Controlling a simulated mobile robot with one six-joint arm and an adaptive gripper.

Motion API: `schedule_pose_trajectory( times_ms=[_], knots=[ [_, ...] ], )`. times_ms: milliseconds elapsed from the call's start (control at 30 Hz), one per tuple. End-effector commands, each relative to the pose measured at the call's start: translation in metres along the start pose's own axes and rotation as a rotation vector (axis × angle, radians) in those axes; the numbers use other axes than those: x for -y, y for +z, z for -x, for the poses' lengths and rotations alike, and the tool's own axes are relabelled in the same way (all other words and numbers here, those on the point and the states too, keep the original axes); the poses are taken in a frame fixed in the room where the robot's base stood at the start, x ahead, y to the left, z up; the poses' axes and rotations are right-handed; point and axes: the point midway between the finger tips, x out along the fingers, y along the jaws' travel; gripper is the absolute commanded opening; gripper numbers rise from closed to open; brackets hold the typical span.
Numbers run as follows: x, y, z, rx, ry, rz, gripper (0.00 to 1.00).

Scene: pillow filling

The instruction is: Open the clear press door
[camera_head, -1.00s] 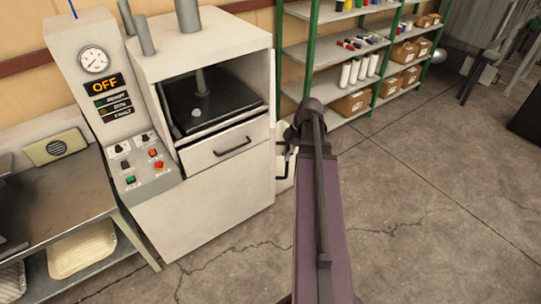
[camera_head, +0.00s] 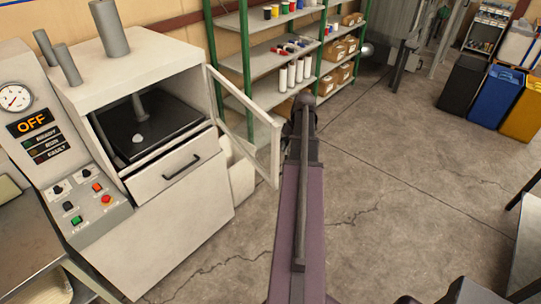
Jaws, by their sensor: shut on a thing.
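The clear press door (camera_head: 273,155) is a pale-framed panel standing out from the right side of the press (camera_head: 180,195), swung open. The press chamber is uncovered, with a dark plate (camera_head: 145,135) visible inside. My gripper (camera_head: 285,130) is at the door's outer free edge, shut on the door. My own arm hides most of the gripper and the exact spot where the fingers hold the door.
The control panel (camera_head: 90,205) reads OFF. The press drawer (camera_head: 175,170) is shut. Green-posted shelves (camera_head: 285,45) stand behind the door. Bins (camera_head: 462,82) stand at the far right. The floor (camera_head: 400,190) right of my arm is largely clear.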

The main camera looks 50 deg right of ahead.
Motion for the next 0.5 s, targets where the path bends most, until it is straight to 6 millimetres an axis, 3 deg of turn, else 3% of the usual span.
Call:
schedule_pose_trajectory(
  times_ms=[33, 500],
  knots=[
    [-0.004, 0.015, 0.006, 0.001, 0.000, -0.004, 0.00],
    [-0.035, 0.136, 0.056, 0.001, -0.013, 0.023, 0.00]
  ],
)
